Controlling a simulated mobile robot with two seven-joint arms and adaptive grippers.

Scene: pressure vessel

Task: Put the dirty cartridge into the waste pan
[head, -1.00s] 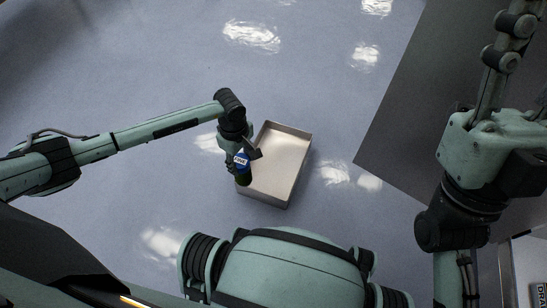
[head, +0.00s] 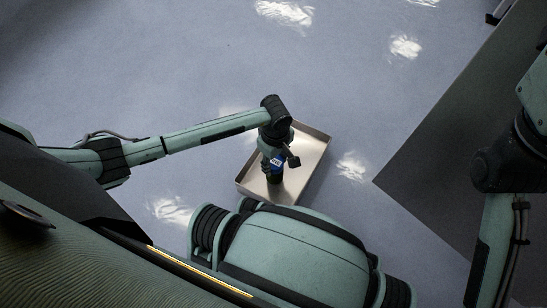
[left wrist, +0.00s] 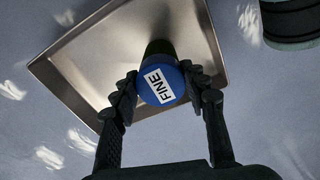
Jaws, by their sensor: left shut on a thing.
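The pan looks empty where visible. My right gripper is out of view.
A large dark grey panel (head: 450,130) fills the right side of the head view. The blue-grey floor (head: 190,60) around the pan is clear. My own base is close to the pan's near side.

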